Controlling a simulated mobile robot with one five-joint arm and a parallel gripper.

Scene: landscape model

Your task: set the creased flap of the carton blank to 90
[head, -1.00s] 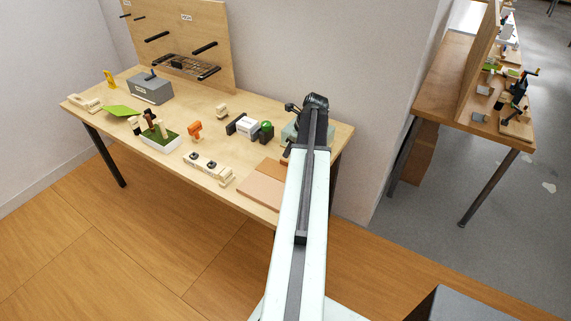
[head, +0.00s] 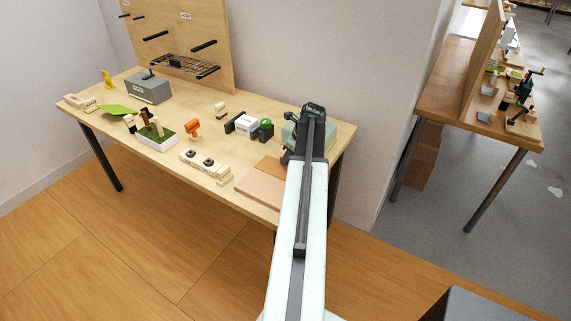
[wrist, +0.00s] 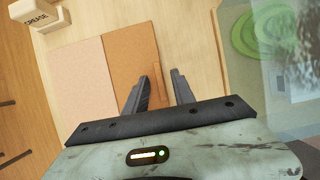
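The carton blank lies flat on the table at the front right in the head view. Its pale panel (head: 258,190) is at the front and a darker brown panel (head: 268,164) joins it behind, partly hidden by my arm. The wrist view shows the pale panel (wrist: 80,80) and the brown panel (wrist: 128,62) side by side, with no raised flap visible. My gripper (wrist: 158,84) is open, its fingers apart over the right edge of the brown panel. A narrow brown strip shows between them. I cannot tell whether they touch it.
A cream block marked CREASE (wrist: 38,14) stands beside the blank. A pale green machine (head: 325,132) is behind my arm.

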